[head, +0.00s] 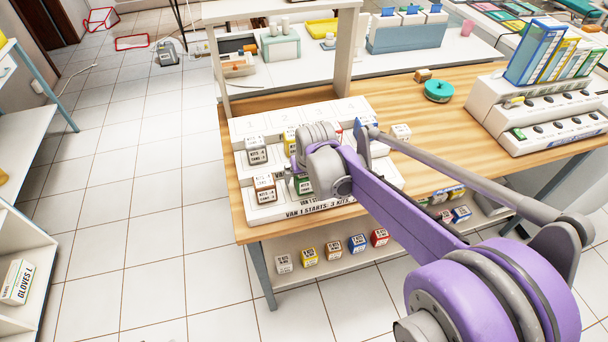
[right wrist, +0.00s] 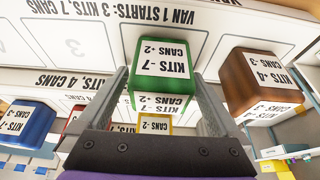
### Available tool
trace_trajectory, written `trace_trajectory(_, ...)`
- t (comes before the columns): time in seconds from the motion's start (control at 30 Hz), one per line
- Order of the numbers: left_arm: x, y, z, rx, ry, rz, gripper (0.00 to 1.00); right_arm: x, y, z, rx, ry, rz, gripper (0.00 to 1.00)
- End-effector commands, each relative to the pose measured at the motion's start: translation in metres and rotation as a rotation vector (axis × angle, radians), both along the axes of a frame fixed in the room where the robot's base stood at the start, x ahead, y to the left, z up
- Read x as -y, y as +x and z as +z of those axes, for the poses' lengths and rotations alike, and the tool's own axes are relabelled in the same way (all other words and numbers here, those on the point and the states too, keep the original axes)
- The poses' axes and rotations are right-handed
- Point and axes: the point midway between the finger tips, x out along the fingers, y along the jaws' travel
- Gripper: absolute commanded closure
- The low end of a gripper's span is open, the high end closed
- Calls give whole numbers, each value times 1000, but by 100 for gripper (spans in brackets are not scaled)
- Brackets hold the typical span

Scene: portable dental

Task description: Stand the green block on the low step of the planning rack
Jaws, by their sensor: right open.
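In the head view the green block (head: 303,187) shows partly behind my right gripper (head: 308,172), by the front of the white planning rack (head: 244,127). It appears upright at the low step, above the "VAN 1 STARTS: 3 KITS" label; its base is hidden. My left gripper is out of view.
A brown block (head: 264,188) stands close to the left of the green one in the head view. A grey block (head: 256,150) and a yellow block (head: 290,138) stand higher on the rack. Several blocks line the shelf below. A teal roll (head: 438,91) lies on the wooden table (head: 470,88).

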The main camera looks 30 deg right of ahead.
Motion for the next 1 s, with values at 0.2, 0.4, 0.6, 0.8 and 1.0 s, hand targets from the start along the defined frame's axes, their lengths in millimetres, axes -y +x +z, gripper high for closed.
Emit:
trace_trajectory(0.2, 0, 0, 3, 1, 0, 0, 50, -1, -2, 9, 0, 0, 0, 1)
trace_trajectory(0.4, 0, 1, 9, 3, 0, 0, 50, -4, -16, 45, 0, 0, 0, 1)
trace_trajectory(0.6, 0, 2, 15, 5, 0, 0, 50, -8, -33, 84, 0, 0, 0, 1)
trace_trajectory(0.8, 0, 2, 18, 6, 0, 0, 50, -10, -42, 108, 0, 0, 0, 1)
trace_trajectory(1.0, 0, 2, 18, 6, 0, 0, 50, -28, -69, 103, 5, -1, 33, 1)
